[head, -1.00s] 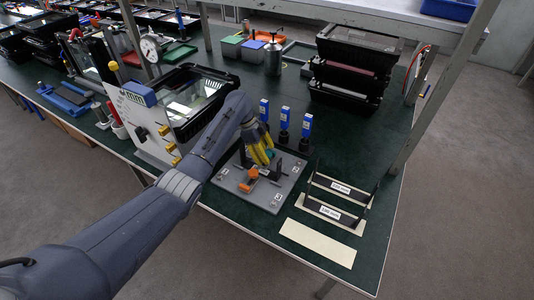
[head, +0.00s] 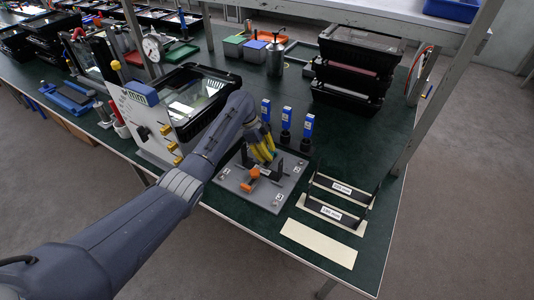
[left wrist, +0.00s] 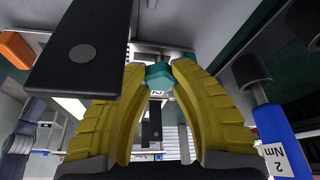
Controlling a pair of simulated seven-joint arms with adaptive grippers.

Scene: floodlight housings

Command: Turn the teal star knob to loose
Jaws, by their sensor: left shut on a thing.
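The teal star knob (left wrist: 160,75) shows in the left wrist view, between the tips of my left gripper (left wrist: 159,70). The gripper's yellow ribbed fingers are shut on the knob from both sides. In the head view my left gripper (head: 265,150) reaches down over the grey fixture plate (head: 233,180), and its fingers largely hide the knob. I cannot read the knob's turn angle or any loose mark. An orange knob (head: 250,178) sits on the same plate, nearer the front. My right gripper is not in view.
Blue-handled tools (head: 286,117) stand just behind the plate; one marked 2 Nm (left wrist: 278,145) is close to the gripper's right in the wrist view. A dark flat bar (left wrist: 82,50) is close at left. A black-framed case (head: 205,120) stands left. Labelled racks (head: 335,205) lie right.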

